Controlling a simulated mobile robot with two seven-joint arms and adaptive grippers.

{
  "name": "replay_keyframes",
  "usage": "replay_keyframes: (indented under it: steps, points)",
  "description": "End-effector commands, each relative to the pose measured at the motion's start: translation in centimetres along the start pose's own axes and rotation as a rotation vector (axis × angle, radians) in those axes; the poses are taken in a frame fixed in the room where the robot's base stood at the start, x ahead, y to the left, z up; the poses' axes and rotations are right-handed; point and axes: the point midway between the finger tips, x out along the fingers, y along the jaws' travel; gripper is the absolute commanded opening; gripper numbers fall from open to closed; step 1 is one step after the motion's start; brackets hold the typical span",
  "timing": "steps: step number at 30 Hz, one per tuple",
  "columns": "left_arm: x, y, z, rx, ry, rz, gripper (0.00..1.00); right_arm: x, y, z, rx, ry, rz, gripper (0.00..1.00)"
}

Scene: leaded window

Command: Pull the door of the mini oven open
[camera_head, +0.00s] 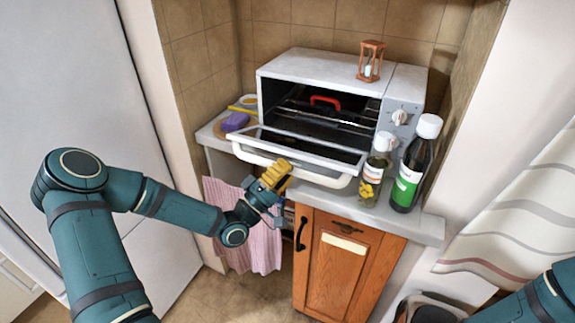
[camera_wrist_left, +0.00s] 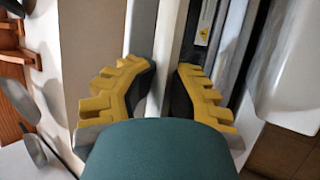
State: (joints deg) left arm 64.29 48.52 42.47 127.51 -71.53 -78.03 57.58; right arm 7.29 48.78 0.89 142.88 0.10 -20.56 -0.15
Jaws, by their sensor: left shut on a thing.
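The mini oven (camera_head: 320,68) is a white and grey box with a dial on its right side. Its door (camera_head: 310,148) is hinged down and slopes out toward me, open far enough to show the dark inside and a rack. The white bar handle (camera_head: 325,180) runs along the door's front edge. My left gripper (camera_head: 277,174), with yellow fingers, is shut on the handle near its middle. In the left wrist view the gripper (camera_wrist_left: 163,92) has a finger on each side of a pale bar; its palm hides the lower part. My right gripper is out of view.
A oil bottle (camera_head: 374,170) and a dark green-labelled bottle (camera_head: 412,165) stand right of the door, close to it. An hourglass (camera_head: 371,60) stands on the oven. A purple sponge (camera_head: 235,121) lies left. A red-handled thing (camera_head: 325,101) is inside. A wooden cabinet (camera_head: 345,265) is below.

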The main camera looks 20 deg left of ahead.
Motion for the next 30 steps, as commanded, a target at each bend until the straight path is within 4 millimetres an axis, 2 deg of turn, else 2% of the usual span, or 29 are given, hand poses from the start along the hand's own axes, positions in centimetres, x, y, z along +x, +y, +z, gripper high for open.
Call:
replay_keyframes:
  steps: [14,15,17,25,30]
  points:
    - [-0.1,-0.3,-0.3,0.010,0.009,0.007,0.00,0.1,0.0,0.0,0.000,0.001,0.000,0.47]
    - [-0.1,-0.3,-0.4,0.010,0.008,0.007,0.27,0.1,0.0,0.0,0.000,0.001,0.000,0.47]
    - [-0.1,-0.3,-0.3,0.010,0.008,0.008,0.46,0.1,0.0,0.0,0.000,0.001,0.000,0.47]
    - [-0.2,-0.2,-0.1,0.007,0.004,0.009,0.46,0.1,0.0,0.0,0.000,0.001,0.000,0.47]
    - [-1.8,-0.2,-0.2,0.007,0.006,0.008,0.46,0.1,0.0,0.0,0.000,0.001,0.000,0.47]
